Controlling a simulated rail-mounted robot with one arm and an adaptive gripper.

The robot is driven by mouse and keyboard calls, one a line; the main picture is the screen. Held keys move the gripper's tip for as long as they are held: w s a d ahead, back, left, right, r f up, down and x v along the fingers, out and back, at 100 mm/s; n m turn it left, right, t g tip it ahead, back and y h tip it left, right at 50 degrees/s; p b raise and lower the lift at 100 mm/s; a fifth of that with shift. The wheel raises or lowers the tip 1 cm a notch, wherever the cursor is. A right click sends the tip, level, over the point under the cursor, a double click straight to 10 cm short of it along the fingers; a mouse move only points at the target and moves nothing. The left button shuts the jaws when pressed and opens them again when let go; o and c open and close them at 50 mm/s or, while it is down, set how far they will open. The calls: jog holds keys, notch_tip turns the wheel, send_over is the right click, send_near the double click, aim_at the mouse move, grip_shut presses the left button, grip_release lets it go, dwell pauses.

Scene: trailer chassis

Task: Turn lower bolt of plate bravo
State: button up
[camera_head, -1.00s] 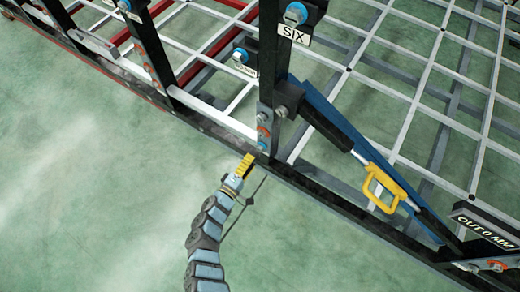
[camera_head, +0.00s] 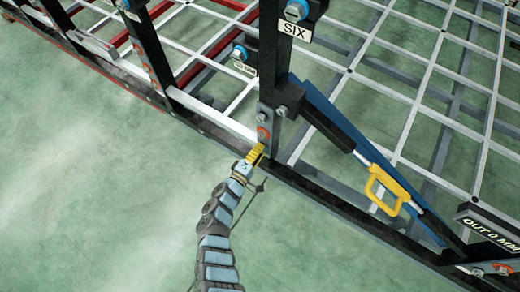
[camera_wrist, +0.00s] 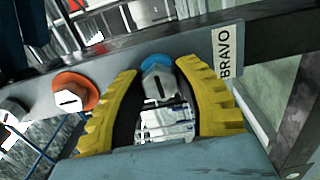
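Plate bravo is a grey metal strip carrying a white BRAVO label (camera_wrist: 226,55) in the wrist view. A grey bolt with a blue ring (camera_wrist: 158,82) sits beside the label. An orange-ringed bolt (camera_wrist: 74,92) is further left, and a plain grey bolt (camera_wrist: 12,116) is at the left edge. My gripper (camera_wrist: 157,70) has its yellow fingers apart, one on each side of the blue-ringed bolt; I cannot tell whether they touch it. In the head view my gripper (camera_head: 257,151) is at the plate's lower end (camera_head: 264,115), just below the orange-ringed bolt, and hides the blue-ringed bolt.
A black post with a SIX sign (camera_head: 295,31) rises above the plate. A blue brace with a yellow handle (camera_head: 380,190) slopes down to the right. The black bottom rail (camera_head: 330,202) runs past my gripper. The green floor at left is clear.

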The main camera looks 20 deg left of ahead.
grip_shut()
